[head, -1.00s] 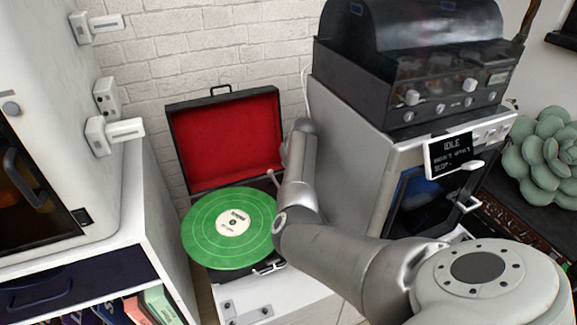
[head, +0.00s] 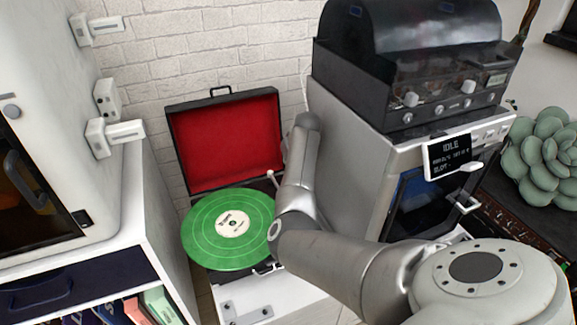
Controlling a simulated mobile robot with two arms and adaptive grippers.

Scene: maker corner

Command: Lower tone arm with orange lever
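A suitcase record player with a raised, red-lined lid (head: 225,140) stands against the brick wall. A green record (head: 229,229) with a white label lies on it. The tip of a thin white part, perhaps the tone arm (head: 271,175), shows at the record's right rear, beside my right arm. My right arm comes in from the right and covers the right side of the player. The orange lever is not visible. My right gripper is hidden behind the arm or outside the frame. My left gripper is not in the picture.
A white cabinet (head: 50,120) with protruding handles stands at the left. At the right, a grey machine with an IDLE display (head: 449,156) carries a dark-hooded unit (head: 410,60). A succulent (head: 545,160) is at far right. The player sits in a narrow gap between them.

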